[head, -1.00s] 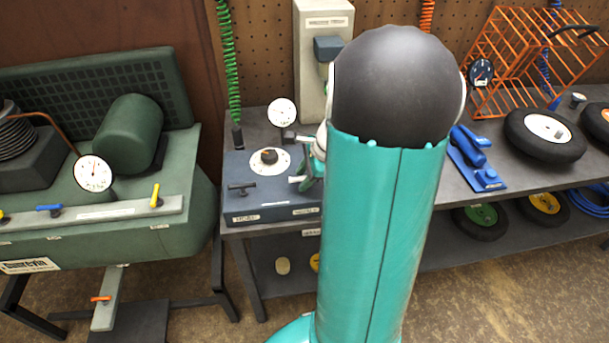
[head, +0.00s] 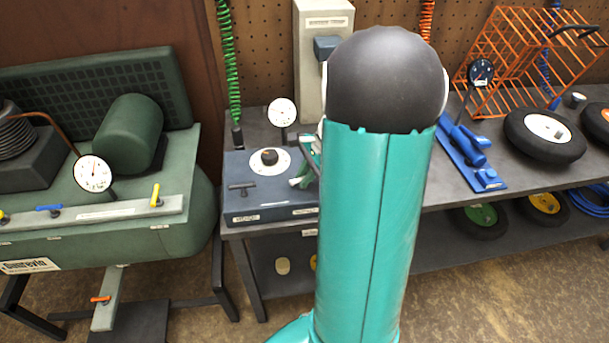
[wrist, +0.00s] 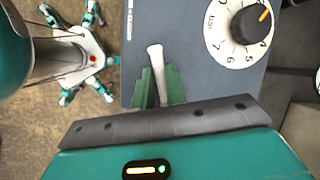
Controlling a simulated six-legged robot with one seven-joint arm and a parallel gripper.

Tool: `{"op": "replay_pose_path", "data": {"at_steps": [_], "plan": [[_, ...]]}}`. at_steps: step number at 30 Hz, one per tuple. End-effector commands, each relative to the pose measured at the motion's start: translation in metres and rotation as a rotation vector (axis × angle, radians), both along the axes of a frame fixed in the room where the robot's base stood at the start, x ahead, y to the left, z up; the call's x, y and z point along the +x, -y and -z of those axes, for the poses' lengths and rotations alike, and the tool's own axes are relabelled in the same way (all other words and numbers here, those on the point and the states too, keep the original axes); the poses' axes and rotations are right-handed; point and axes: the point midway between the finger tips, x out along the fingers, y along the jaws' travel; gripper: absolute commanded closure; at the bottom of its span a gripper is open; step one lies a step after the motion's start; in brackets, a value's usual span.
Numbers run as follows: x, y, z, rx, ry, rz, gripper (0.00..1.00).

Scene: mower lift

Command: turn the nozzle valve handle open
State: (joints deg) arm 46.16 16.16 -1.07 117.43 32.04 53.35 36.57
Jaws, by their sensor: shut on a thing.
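The blue-grey regulator box (head: 270,198) stands on the left end of the bench, with a round dial and black knob on top. My gripper (wrist: 156,88) is over the right part of the box. Its green fingers are shut on a pale handle (wrist: 155,56), which I take for the nozzle valve handle; its upper end sticks out between them. In the head view my gripper (head: 301,180) shows small beside my arm, and the handle is mostly hidden there. The handle's exact turn is hard to tell.
A dark T-handle (head: 242,187) sits on the box's left side. A white gauge (head: 282,113) stands behind the box. The green compressor (head: 110,200) is at left. A blue tool (head: 468,150), wheels (head: 545,135) and an orange cage (head: 510,60) are at right.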

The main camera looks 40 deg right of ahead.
Motion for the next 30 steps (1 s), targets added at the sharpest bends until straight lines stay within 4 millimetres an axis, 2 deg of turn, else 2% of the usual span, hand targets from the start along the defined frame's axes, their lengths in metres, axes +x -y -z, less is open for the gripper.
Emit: {"op": "replay_pose_path", "data": {"at_steps": [30], "plan": [[0.0049, 0.0023, -0.0005, 0.002, 0.001, -0.961, 1.0]]}}
